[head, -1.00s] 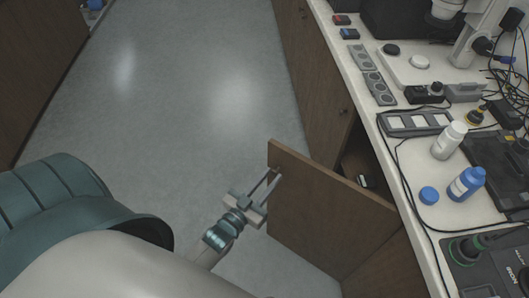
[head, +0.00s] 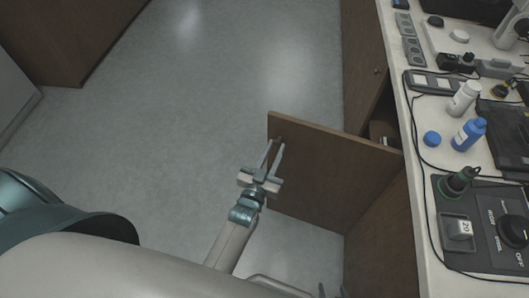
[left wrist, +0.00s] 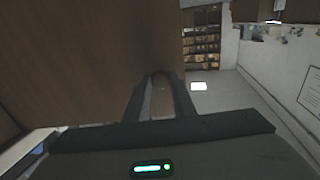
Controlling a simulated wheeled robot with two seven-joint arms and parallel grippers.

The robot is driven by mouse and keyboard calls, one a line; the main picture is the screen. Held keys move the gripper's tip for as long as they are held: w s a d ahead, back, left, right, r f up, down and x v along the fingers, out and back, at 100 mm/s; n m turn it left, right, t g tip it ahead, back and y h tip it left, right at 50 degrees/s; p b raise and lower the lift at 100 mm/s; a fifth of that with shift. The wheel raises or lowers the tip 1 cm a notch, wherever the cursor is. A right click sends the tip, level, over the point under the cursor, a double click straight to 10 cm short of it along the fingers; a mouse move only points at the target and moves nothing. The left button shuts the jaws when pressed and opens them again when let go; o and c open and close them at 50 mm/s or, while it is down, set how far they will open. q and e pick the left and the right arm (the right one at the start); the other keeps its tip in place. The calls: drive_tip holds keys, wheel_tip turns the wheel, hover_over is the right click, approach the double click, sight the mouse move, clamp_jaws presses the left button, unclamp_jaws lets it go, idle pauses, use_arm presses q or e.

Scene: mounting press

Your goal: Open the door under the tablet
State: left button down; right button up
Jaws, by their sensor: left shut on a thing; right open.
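The brown cabinet door (head: 325,180) stands swung out from the cabinet under the worktop, with a dark opening (head: 383,122) behind it. My left gripper (head: 274,149) is at the door's outer face near its free edge, shut on a handle there, which the fingers mostly hide. The left wrist view shows the fingers (left wrist: 160,95) closed around it, against the brown door (left wrist: 90,60). What look like the fingertips of my right gripper (head: 332,290) just show at the bottom edge, apart from the door. I cannot tell for sure which thing is the tablet.
The worktop (head: 425,200) on the right carries a blue bottle (head: 468,134), a white bottle (head: 463,99), a blue cap (head: 432,138), a dark flat device (head: 502,128) and a control box (head: 490,225). Another brown cabinet (head: 70,35) stands at the far left. The grey floor (head: 160,140) is clear.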

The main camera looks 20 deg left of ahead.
use_arm(q)
drive_tip(key=shift+s+r, duration=0.15)
drive_tip(key=shift+s, duration=0.05)
use_arm(e)
drive_tip(key=shift+s, duration=0.2)
drive_tip(key=shift+a, duration=0.3)
use_arm(q)
drive_tip(key=c, duration=1.5)
unclamp_jaws()
use_arm(e)
drive_tip(key=shift+r, duration=0.1)
use_arm(q)
drive_tip(key=shift+s, duration=0.15)
